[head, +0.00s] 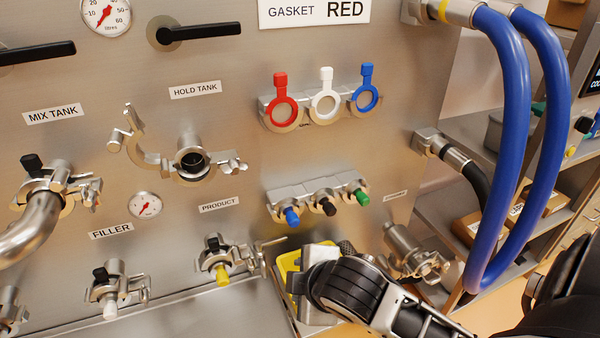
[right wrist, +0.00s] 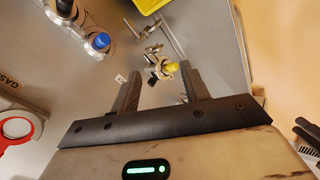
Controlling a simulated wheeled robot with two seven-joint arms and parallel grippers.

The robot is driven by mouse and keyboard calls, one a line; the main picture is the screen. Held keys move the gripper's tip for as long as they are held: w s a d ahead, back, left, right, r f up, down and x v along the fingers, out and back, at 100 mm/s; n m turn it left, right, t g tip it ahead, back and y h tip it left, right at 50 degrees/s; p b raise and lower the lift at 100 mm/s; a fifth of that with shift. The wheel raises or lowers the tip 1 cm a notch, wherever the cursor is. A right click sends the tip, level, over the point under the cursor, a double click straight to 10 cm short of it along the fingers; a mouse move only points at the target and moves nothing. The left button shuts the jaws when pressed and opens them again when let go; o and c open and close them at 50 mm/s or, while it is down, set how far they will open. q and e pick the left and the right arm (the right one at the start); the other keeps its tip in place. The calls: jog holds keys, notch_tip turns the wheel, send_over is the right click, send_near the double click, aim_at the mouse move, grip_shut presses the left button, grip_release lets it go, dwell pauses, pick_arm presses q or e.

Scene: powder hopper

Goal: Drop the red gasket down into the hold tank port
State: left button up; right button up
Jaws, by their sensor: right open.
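The red gasket (head: 285,110), a ring with an upright tab, hangs leftmost on the panel's gasket rack. Part of it shows at the left edge of the right wrist view (right wrist: 15,140). The hold tank port (head: 191,160) is a round, dark opening under the HOLD TANK label. Its clamp (head: 148,158) hangs open around it, with one half swung out to the left. My right gripper (head: 312,285) is low on the panel, below the rack and apart from the gasket. Its two fingers are open and empty in the right wrist view (right wrist: 162,82). My left gripper is out of view.
A white gasket (head: 324,103) and a blue gasket (head: 367,97) hang beside the red one. A holder (head: 318,193) with blue, black and green-ended parts sits below the rack. A yellow tray (head: 287,264) is behind my right gripper. Blue hoses (head: 520,130) loop at the right.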

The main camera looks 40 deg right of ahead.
jog(key=w+d+r+n+t+h, duration=0.2)
jog(key=w+d+r+n+t, duration=0.25)
jog(key=w+r+n, duration=0.55)
jog(key=n+t+h, duration=0.1)
jog(key=n+t, duration=0.4)
jog(key=n, duration=0.7)
send_near(282, 81)
jog(key=w, duration=0.1)
jog(key=p+x, duration=0.1)
jog(key=x, duration=0.7)
jog(key=shift+s+d+r, duration=0.1)
jog(key=shift+r, duration=0.05)
jog(key=shift+p+x, duration=0.4)
jog(key=shift+x, duration=0.6)
jog(key=shift+f, duration=0.2)
jog(key=c, duration=0.8)
